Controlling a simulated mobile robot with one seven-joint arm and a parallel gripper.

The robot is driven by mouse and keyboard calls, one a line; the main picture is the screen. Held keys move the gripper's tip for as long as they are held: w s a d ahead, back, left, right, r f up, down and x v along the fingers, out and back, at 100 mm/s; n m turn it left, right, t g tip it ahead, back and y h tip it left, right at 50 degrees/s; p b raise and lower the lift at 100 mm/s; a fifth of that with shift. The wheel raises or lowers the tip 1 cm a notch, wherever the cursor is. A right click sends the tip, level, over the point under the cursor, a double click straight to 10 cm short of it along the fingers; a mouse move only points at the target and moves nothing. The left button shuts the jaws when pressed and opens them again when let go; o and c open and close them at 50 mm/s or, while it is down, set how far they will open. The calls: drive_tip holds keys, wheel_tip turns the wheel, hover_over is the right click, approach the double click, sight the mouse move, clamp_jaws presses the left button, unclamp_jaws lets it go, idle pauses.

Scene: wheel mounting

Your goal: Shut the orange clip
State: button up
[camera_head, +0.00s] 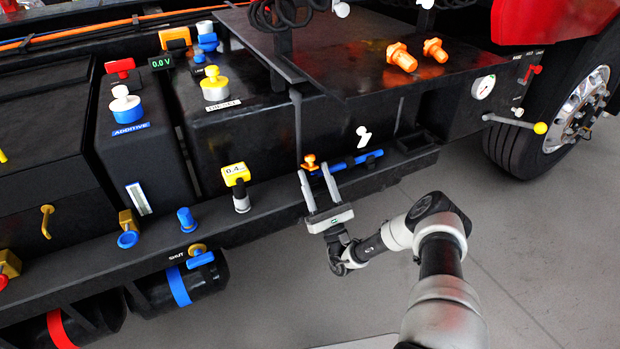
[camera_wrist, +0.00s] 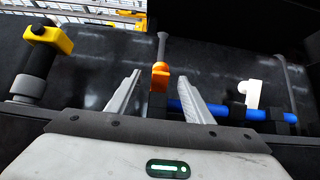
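An orange clip-like piece (camera_head: 309,160) stands at the left end of a blue bar (camera_head: 352,162) on the black side ledge. In the wrist view the orange piece (camera_wrist: 160,76) shows as an upright part with a rounded top, between my fingers in the picture. My gripper (camera_head: 314,171) is open and empty, its two fingers pointing at the orange piece from either side. I see no clear contact, and the depth gap is hard to judge. The lower part of the orange piece is partly hidden.
A white handle (camera_head: 362,136) is above the blue bar.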

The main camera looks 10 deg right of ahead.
drive_tip(key=shift+s+d+r+p, duration=0.2)
drive_tip(key=shift+s+r+p, duration=0.25)
drive_tip(key=shift+p, duration=0.15)
drive_tip(key=s+d+r+p, duration=0.1)
drive_tip(key=s+r+p, duration=0.1)
drive_tip(key=s+p, duration=0.2)
drive_tip(key=shift+s+d, duration=0.4)
drive_tip(key=shift+s, duration=0.5)
drive_tip(key=shift+r, duration=0.1)
